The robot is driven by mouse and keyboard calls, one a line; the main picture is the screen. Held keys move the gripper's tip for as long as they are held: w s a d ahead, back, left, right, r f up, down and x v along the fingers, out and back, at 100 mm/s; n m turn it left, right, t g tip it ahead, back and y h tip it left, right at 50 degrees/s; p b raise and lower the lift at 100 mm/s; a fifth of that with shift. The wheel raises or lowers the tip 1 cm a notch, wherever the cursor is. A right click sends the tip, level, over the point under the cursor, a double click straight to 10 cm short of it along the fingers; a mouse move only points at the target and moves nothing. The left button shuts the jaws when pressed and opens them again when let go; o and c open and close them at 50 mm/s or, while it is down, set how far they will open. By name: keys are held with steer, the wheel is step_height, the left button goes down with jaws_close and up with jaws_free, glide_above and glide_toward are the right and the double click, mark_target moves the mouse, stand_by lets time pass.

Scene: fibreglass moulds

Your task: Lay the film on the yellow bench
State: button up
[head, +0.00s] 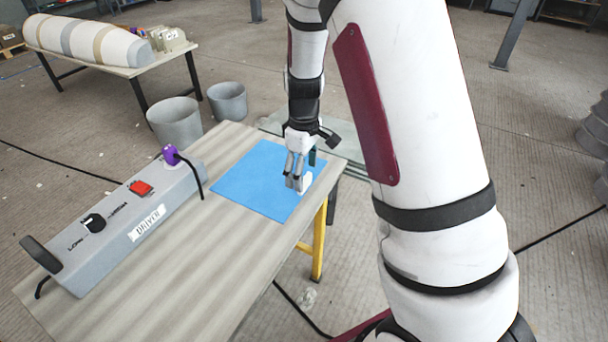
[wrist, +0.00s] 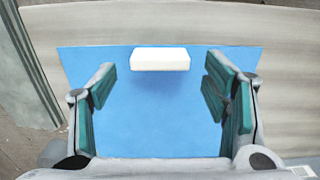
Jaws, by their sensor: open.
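A flat blue sheet (head: 252,180), which looks like the film, lies on the striped top of the bench with yellow legs (head: 319,240). It also fills the middle of the wrist view (wrist: 155,115). A small white block (head: 307,183) sits on the sheet near its edge; it shows at the upper middle of the wrist view (wrist: 160,59). My gripper (head: 294,184) is open and low over the sheet, right beside the block. In the wrist view its fingers (wrist: 162,85) stand apart, with the block ahead between them. Nothing is held.
Two grey buckets (head: 175,122) stand on the floor behind. A table with a long wrapped mould (head: 85,42) is at the back left. The front of the bench top is clear.

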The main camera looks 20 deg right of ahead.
step_height(320, 180, up, 10)
steer(key=p, duration=0.2)
steer(key=s+a+r+m, duration=0.2)
steer(key=s+a+r, duration=0.1)
steer(key=s+r, duration=0.5)
steer(key=s+a+r+m, duration=0.1)
steer(key=s+r+m, duration=0.1)
steer(key=s, duration=1)
steer(key=s+a+r+m+t, duration=0.1)
steer(key=s+r+m, duration=0.2)
steer(key=s, duration=1)
steer(key=shift+s+a, duration=0.2)
steer(key=shift+a, duration=0.2)
step_height(320, 180, up, 16)
steer(key=t+p, duration=0.3)
steer(key=p, duration=1)
steer(key=shift+f+p, duration=0.15)
steer(key=shift+p, duration=0.2)
